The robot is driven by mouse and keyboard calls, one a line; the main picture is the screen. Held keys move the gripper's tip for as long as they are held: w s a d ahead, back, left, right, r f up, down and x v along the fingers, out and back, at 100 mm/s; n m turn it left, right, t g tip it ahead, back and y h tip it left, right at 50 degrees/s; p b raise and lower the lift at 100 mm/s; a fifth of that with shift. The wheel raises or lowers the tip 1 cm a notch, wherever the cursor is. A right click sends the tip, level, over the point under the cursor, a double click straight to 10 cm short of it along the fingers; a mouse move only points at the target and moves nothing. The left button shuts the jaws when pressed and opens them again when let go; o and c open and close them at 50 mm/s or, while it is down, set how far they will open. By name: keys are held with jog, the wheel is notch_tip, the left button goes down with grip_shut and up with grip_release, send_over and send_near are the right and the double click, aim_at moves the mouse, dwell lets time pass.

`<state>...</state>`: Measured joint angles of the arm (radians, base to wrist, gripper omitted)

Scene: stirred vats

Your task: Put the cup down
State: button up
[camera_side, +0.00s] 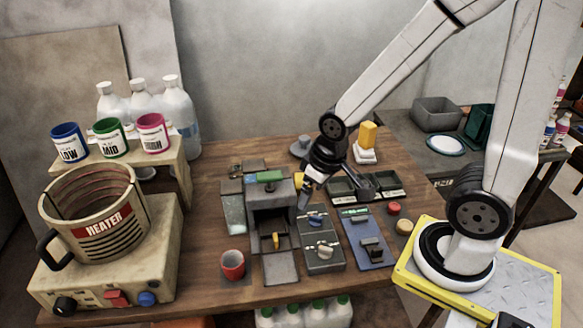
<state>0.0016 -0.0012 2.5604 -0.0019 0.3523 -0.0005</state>
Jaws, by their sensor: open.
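A red cup (233,263) stands upright on a dark square pad at the front left of the wooden table (205,222). A small grey cup (304,142) stands on a round grey base behind my gripper. Blue LOW (68,143), green MID (111,138) and pink HIGH (152,135) cups stand on a shelf at the left. My gripper (334,192) points down over the middle of the table, beside the grey machine (271,208). Its fingers are spread and no cup shows between them. The red cup is well to its lower left, apart from it.
The large HEATER pot (95,218) stands on a beige unit at the left. Dark trays (375,187), a switch panel (320,246) and a blue panel (367,238) lie near my gripper.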

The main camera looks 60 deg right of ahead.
jog(key=shift+a, duration=0.1)
dwell(0.3)
jog(key=n+y, duration=0.1)
jog(key=n, duration=0.4)
send_near(232, 258)
jog(key=shift+s+a+f+t, duration=0.1)
jog(key=shift+s+a+f, duration=0.1)
jog(key=shift+f, duration=0.25)
jog(key=shift+s+a+f+t, duration=0.1)
jog(key=shift+a+f, duration=0.05)
jog(key=shift+f, duration=0.3)
jog(key=shift+s+a+f+t, duration=0.1)
jog(key=shift+s+a+f, duration=0.1)
jog(key=shift+f, duration=0.25)
jog(key=shift+a+x, duration=0.15)
jog(key=shift+x, duration=1.15)
jog(key=shift+a+x, duration=0.15)
jog(key=shift+x, duration=1.15)
jog(key=shift+w+r, duration=0.1)
jog(key=c, duration=1.3)
jog(key=shift+o, duration=0.2)
jog(key=shift+r, duration=0.2)
